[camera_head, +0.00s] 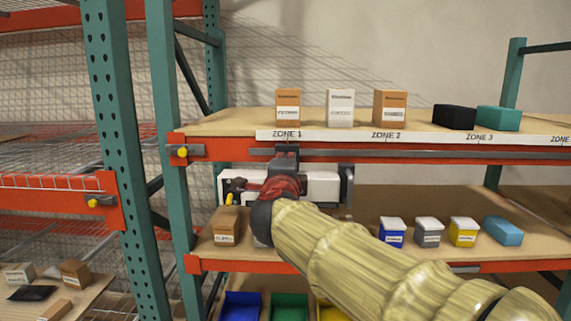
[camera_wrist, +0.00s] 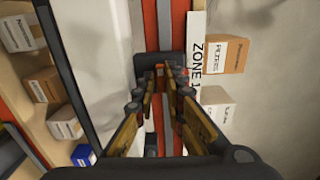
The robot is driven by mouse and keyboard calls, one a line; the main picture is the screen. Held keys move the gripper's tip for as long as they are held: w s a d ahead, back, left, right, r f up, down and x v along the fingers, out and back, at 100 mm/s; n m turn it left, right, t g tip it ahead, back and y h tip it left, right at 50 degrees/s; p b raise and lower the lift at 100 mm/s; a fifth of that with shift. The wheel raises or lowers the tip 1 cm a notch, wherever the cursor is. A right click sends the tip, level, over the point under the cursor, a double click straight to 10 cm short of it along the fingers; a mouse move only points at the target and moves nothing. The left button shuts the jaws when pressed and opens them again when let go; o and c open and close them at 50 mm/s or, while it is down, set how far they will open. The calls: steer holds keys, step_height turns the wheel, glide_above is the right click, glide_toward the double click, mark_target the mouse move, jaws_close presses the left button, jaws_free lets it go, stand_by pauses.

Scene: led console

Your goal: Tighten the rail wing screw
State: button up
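A white console unit (camera_head: 322,187) with dark ends hangs under the upper shelf's front rail (camera_head: 400,152), below the ZONE 1 label. A dark clamp (camera_head: 287,155) joins it to the rail; a dark block (camera_wrist: 143,64) on the rail lies behind my fingertips in the wrist view. I cannot make out the wing screw itself; my gripper and the clamp may hide it. My gripper (camera_wrist: 164,76) points at this block, its fingers apart with a narrow gap through which the orange rail shows. In the head view my gripper (camera_head: 282,186) covers the unit's left middle.
Boxes (camera_head: 340,107) stand on the upper shelf above the rail. A brown box (camera_head: 227,226) and several small containers (camera_head: 429,232) stand on the shelf below. A green upright (camera_head: 172,150) is left of the unit. Coloured bins (camera_head: 290,305) are lower down.

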steer(key=o, duration=0.4)
steer(key=shift+s, duration=0.1)
steer(key=s, duration=1.2)
steer(key=shift+a, duration=0.15)
